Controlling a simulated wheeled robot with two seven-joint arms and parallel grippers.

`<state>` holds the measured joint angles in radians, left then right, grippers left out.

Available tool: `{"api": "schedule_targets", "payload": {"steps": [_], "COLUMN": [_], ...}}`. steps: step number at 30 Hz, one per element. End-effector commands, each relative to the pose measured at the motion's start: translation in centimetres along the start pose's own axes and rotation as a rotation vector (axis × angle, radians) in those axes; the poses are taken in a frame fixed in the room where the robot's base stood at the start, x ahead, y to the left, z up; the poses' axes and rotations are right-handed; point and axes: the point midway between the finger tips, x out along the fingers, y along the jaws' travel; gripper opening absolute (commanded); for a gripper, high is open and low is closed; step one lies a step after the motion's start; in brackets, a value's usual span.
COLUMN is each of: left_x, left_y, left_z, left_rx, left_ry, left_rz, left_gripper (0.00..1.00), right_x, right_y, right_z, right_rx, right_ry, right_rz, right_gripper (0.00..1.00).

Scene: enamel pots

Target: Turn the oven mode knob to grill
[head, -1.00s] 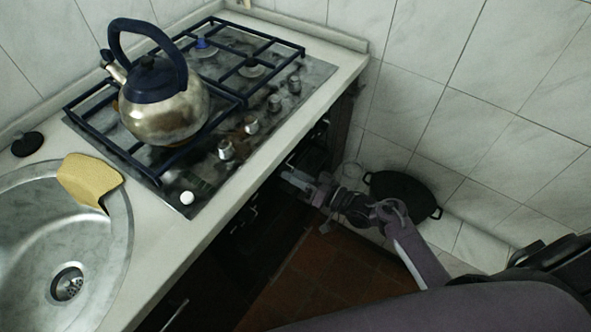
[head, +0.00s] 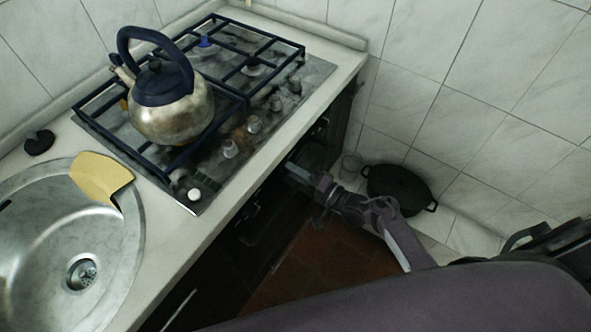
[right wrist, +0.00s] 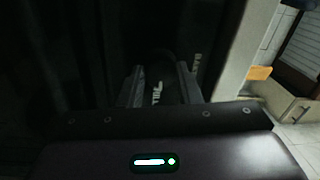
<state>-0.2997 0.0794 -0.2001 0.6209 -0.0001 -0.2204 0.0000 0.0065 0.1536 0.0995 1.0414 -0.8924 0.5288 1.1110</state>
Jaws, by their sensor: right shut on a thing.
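My right gripper (head: 290,168) is at the dark oven front (head: 262,208), just below the counter edge. In the right wrist view its two fingers (right wrist: 160,88) are shut on a dark knob (right wrist: 164,70), taken to be the oven mode knob. The knob is very dark there, and its pointer and setting cannot be read. Pale lettering shows between and beside the fingers. In the head view the gripper and the counter hide the knob. My left gripper is not in view.
A steel kettle (head: 172,118) stands on the gas hob (head: 262,92) above. A sink (head: 40,235) with a yellow cloth-like piece (head: 100,177) is at left. A black pot (head: 398,188) sits low by the tiled wall, close to my right forearm.

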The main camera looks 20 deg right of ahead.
Motion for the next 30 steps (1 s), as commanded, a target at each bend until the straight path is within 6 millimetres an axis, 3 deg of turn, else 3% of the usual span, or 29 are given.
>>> {"api": "schedule_targets", "payload": {"steps": [17, 18, 22, 30], "left_x": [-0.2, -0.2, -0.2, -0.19], "left_y": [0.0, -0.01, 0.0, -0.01], "left_z": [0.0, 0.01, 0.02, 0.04], "left_rx": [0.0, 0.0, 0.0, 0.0], "left_ry": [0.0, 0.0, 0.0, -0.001], "left_rz": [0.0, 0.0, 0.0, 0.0], "left_gripper": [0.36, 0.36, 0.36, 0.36], "right_x": [0.05, 0.05, 0.04, 0.0], "right_y": [-0.07, -0.07, -0.06, -0.02], "right_z": [-0.07, -0.07, -0.06, -0.02], "right_rx": [0.035, 0.035, 0.034, 0.034], "right_ry": [0.004, 0.004, 0.004, 0.003], "right_rz": [-0.002, -0.002, -0.001, 0.0], "right_gripper": [0.08, 0.32, 0.49, 0.52]}}
